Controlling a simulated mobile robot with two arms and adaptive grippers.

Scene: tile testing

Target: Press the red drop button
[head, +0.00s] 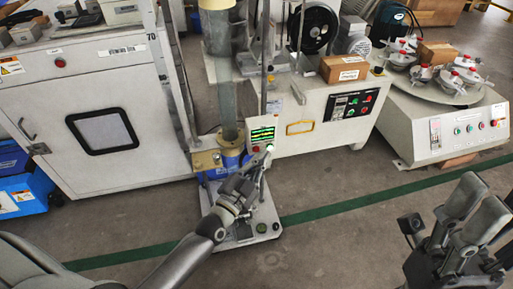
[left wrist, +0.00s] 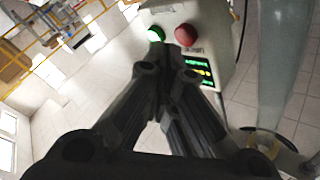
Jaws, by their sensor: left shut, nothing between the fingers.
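The red button (left wrist: 186,35) is a round knob on the face of a small control box, beside a lit green button (left wrist: 155,34). In the head view the red button (head: 256,149) shows small under the box's green display (head: 262,134). My left gripper (head: 265,160) is shut and empty, just in front of the box at its lower edge. In the left wrist view its fingertips (left wrist: 167,70) lie just below the buttons in the picture; I cannot tell whether they touch the box. My right gripper (head: 445,215) is open and empty at the lower right, away from the box.
A clear vertical tube (head: 222,85) stands left of the control box, on a low base plate (head: 258,228). A white cabinet (head: 90,110) is at the left. A machine with a cardboard box (head: 344,68) and a round-table machine (head: 445,130) stand right. Front floor is free.

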